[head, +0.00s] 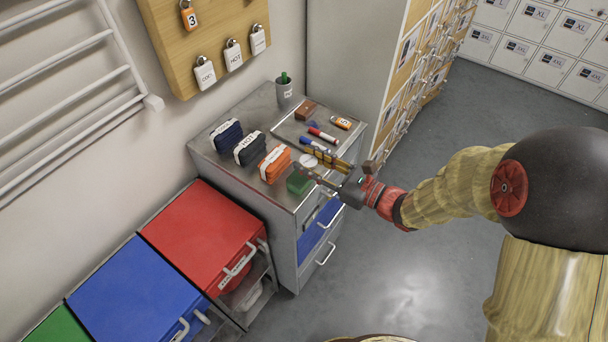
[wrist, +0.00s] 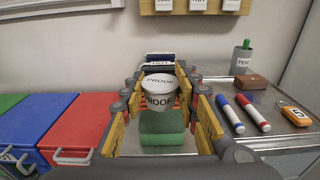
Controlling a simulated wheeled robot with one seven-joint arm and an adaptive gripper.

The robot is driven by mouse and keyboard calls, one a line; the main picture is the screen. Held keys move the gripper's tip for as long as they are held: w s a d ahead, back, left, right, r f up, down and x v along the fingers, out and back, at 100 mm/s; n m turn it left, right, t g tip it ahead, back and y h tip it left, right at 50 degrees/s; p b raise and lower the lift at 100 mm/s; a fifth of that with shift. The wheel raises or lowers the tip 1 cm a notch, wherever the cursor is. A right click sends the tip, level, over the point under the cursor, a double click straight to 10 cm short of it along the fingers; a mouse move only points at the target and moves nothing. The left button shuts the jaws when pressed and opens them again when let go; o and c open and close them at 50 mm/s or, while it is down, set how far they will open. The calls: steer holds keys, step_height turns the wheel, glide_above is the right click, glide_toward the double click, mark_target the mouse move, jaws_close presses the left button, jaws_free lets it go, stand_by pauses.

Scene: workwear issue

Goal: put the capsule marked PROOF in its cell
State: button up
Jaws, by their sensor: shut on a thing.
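The capsule (wrist: 159,92) is a white, round-topped cup shape with PROOF printed on its lid and side. It sits upright between the fingers of my gripper (wrist: 161,95), which is shut on it. In the head view the capsule's white lid (head: 308,160) shows over the front part of the grey cabinet top, with my gripper (head: 311,163) reaching in from the right. A green block (wrist: 163,127) lies just nearer than the capsule in the wrist view. I cannot make out which place is the capsule's cell.
On the cabinet top (head: 236,170) are dark and orange labelled bundles (head: 275,164), markers (head: 322,135), a brown block (head: 305,110), an orange tag (head: 341,122) and a pen cup (head: 284,91). Red (head: 205,235) and blue (head: 135,290) bins stand at left. Lockers (head: 535,45) line the back.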

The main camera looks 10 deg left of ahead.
mark_target(304, 178)
steer(key=shift+w+a+f, duration=0.2)
steer(key=shift+a+f, duration=0.35)
steer(key=shift+f, duration=0.2)
steer(key=shift+w+a+f+b, duration=0.15)
steer(key=shift+f+b, duration=0.4)
steer(key=shift+f, duration=0.35)
steer(key=shift+a+f+b, duration=0.1)
steer(key=shift+f+b, duration=0.45)
steer(key=shift+f, duration=0.35)
steer(key=shift+f, duration=0.15)
steer(key=o, duration=1)
steer(key=shift+o, duration=0.2)
